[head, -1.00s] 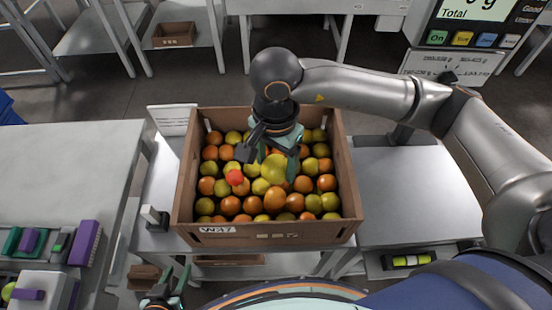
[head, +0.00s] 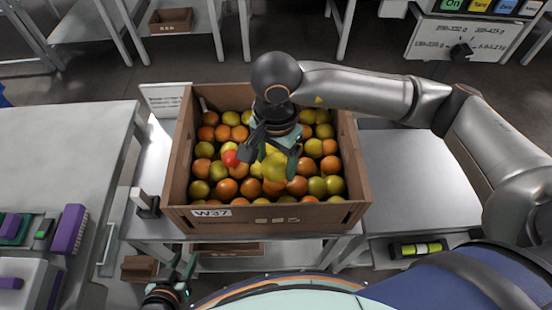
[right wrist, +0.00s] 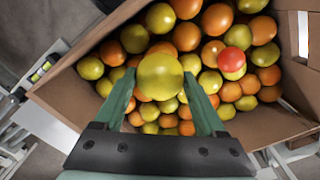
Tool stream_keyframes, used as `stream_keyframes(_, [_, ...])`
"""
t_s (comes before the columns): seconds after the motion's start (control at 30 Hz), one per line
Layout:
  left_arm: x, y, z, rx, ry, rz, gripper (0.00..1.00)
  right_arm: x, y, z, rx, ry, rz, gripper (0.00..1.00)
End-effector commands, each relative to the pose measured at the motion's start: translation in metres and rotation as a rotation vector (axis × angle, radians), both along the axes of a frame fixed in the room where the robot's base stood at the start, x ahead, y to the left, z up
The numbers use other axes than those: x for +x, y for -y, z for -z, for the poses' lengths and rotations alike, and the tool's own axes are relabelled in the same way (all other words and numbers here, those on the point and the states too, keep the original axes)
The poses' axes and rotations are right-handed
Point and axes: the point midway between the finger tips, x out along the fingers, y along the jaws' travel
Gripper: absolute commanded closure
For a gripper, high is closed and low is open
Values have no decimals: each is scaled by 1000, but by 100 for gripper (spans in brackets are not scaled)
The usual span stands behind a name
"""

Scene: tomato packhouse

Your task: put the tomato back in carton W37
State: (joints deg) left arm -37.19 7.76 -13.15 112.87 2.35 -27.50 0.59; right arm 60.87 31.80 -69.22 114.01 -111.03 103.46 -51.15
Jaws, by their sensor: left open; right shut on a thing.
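The carton W37 (head: 270,214) is a brown open box with a W37 label on its front wall, filled with orange and yellow-green tomatoes and one red one. Its wall also shows in the right wrist view (right wrist: 78,95). My right gripper (head: 272,160) is over the middle of the carton, pointing down, shut on a yellow-green tomato (head: 275,167). In the right wrist view this tomato (right wrist: 160,76) sits between the fingertips above the other fruit; whether it touches them I cannot tell. My left gripper (head: 183,268) is open and empty at the bottom left, in front of the carton.
A grey table (head: 60,150) stands left, with purple and green items at its front. A steel surface (head: 410,180) lies clear to the right. A white card (head: 162,98) stands behind the carton's left corner. A dial panel (head: 462,40) is at the top right.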

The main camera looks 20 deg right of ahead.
Motion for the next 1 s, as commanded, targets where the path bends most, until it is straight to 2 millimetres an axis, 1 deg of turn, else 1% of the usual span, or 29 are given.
stream_keyframes(0.03, [4,2,-2,-3,11,3,58,0,0,2,1,1,0,54])
stream_keyframes(0.1, [6,3,-4,-5,17,6,58,0,0,2,1,1,0,54])
stream_keyframes(0.27, [6,3,-5,-5,15,7,58,0,0,1,1,1,0,54])
stream_keyframes(1.0, [3,-1,5,4,6,2,58,0,0,6,1,1,0,54])
